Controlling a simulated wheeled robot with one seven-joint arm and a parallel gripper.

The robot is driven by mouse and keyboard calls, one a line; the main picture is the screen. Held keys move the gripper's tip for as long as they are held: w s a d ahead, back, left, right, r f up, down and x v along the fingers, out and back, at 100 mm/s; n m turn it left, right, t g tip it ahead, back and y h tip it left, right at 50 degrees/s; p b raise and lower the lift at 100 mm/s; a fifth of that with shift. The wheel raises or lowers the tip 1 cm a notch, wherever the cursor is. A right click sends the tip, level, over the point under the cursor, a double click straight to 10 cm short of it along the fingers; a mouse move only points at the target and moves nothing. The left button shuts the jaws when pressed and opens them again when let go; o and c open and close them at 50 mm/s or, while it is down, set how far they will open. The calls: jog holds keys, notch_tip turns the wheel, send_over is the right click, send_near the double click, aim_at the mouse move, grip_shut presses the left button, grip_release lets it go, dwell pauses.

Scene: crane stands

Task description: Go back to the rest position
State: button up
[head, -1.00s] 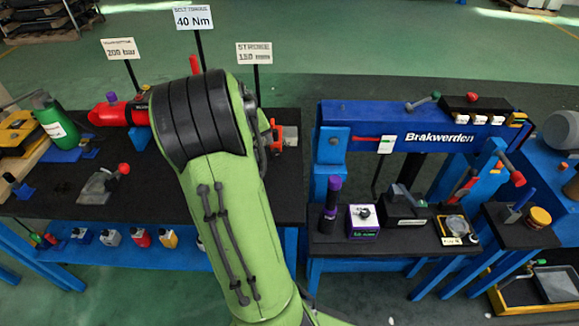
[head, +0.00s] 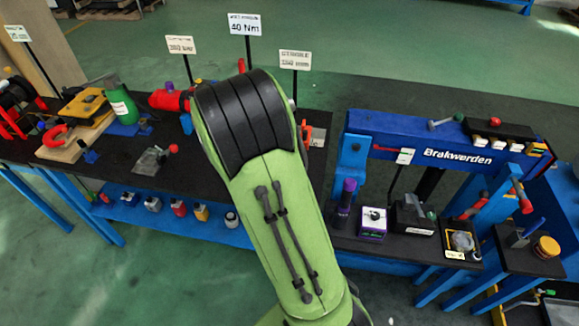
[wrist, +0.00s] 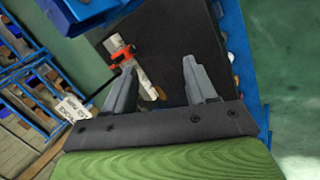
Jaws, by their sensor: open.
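My gripper (wrist: 158,88) shows in the wrist view with its two grey fingers apart and nothing between them. Past the fingers lie the dark bench top (wrist: 185,40) and a red and grey fitting (wrist: 124,57). In the head view my green arm with a black ribbed joint covers the middle of the picture, and the gripper itself is hidden behind it.
A blue Brakwerden press frame (head: 400,150) stands at the right. A purple-topped tool (head: 345,200) and small boxes sit before it. A sign reading 40 Nm (head: 245,24) and other signs rise behind the bench. A green bottle (head: 121,103) stands at the left. Green floor (head: 150,270) is clear in front.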

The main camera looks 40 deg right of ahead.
jog(key=s+a+r+m+t+y, duration=0.2)
jog(key=s+a+r+y, duration=0.25)
jog(key=a+r, duration=0.65)
jog(key=s+a+r+t+y, duration=0.1)
jog(key=s+a+r, duration=0.3)
jog(key=s+a, duration=0.7)
jog(key=shift+s+r+m+y, duration=0.15)
jog(key=shift+s+m+y, duration=0.3)
jog(key=shift+s, duration=0.65)
jog(key=shift+o, duration=0.2)
